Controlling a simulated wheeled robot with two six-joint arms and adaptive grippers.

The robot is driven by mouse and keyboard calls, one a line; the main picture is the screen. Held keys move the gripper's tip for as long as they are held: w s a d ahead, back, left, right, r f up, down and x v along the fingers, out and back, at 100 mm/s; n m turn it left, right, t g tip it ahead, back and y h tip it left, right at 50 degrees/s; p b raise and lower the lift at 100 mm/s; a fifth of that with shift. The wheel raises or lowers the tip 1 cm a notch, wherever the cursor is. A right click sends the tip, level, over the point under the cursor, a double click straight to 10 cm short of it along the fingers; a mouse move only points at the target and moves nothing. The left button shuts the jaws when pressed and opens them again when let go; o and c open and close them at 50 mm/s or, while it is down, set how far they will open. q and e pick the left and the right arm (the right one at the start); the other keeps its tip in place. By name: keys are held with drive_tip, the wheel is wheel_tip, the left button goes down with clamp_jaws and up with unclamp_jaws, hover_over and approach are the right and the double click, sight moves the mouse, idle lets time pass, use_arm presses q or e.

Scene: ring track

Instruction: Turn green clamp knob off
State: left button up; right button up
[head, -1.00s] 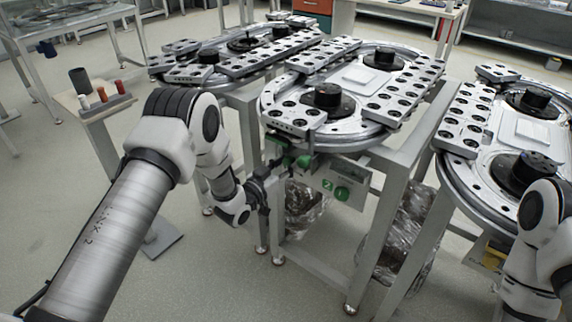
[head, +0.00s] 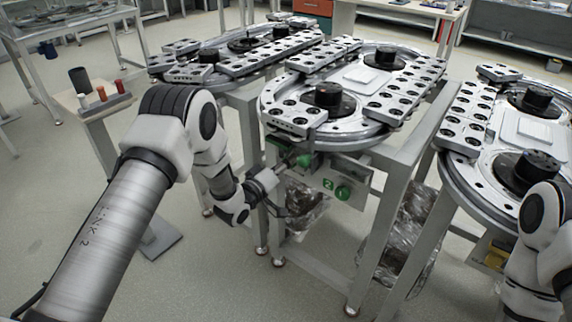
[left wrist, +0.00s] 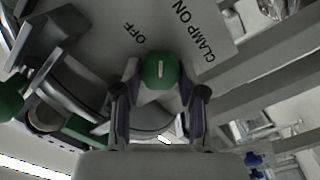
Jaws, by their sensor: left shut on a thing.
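The green clamp knob (left wrist: 160,70) has a white mark that stands nearly upright in the left wrist view, between the printed words OFF and CLAMP ON. My left gripper (left wrist: 161,92) has one finger on each side of the knob and is shut on it. In the head view the knob (head: 304,160) shows at the front of the middle ring track, just under its edge. My left gripper (head: 287,164) reaches it from the left and partly hides it. My right arm shows at the right edge, but its gripper is out of view.
A panel with green buttons (head: 343,192) sits just right of the knob. Another green round part (left wrist: 8,104) is at the left wrist view's left edge. The middle ring track (head: 368,128) lies above the gripper. Table legs and a clear plastic bag (head: 304,202) are below.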

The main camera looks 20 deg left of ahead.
use_arm(q)
drive_tip(key=shift+a+n, duration=0.15)
drive_tip(key=shift+n, duration=3.75)
drive_tip(key=o, duration=1.2)
drive_tip(key=shift+f, duration=0.1)
drive_tip(key=shift+c, duration=0.2)
drive_tip(key=v, duration=1.2)
